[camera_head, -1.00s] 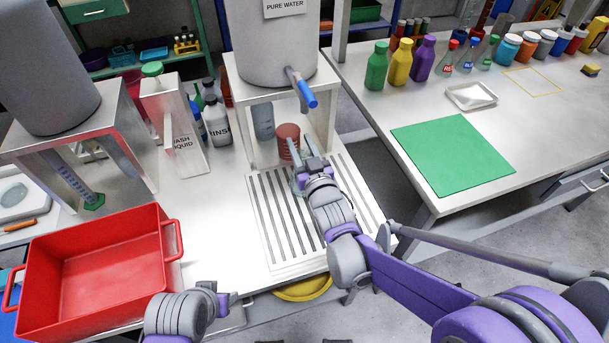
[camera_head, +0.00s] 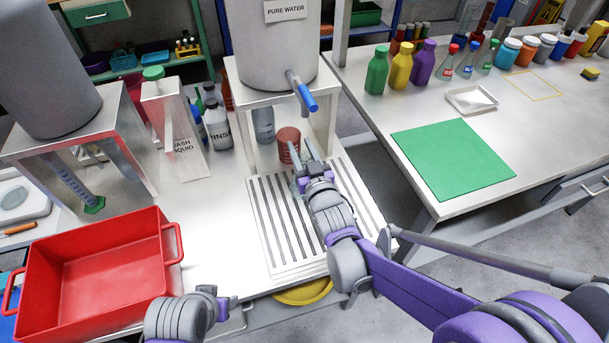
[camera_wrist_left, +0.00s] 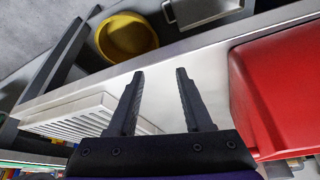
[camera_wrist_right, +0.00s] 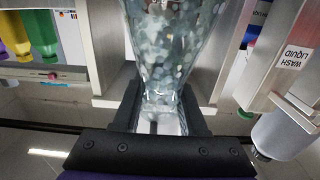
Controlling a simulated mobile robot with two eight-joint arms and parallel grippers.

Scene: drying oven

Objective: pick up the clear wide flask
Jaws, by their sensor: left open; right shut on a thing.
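The clear wide flask (camera_wrist_right: 170,45) fills the middle of the right wrist view, with its neck between the fingers of my right gripper (camera_wrist_right: 160,112). The glass looks mottled and transparent. In the head view the right gripper (camera_head: 314,160) is over the slatted drain tray, in front of the pure water stand, and mostly hides the flask (camera_head: 298,184). The right gripper is shut on the flask. My left gripper (camera_wrist_left: 160,85) is open and empty in the left wrist view, between the slatted tray and the red bin.
The slatted tray (camera_head: 275,245) lies under the right gripper. The pure water tank (camera_head: 272,50) with its blue-handled tap stands behind it, and a reddish stack (camera_head: 288,143) is close by. A red bin (camera_head: 95,265) is at left. The green mat (camera_head: 450,155) is bare.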

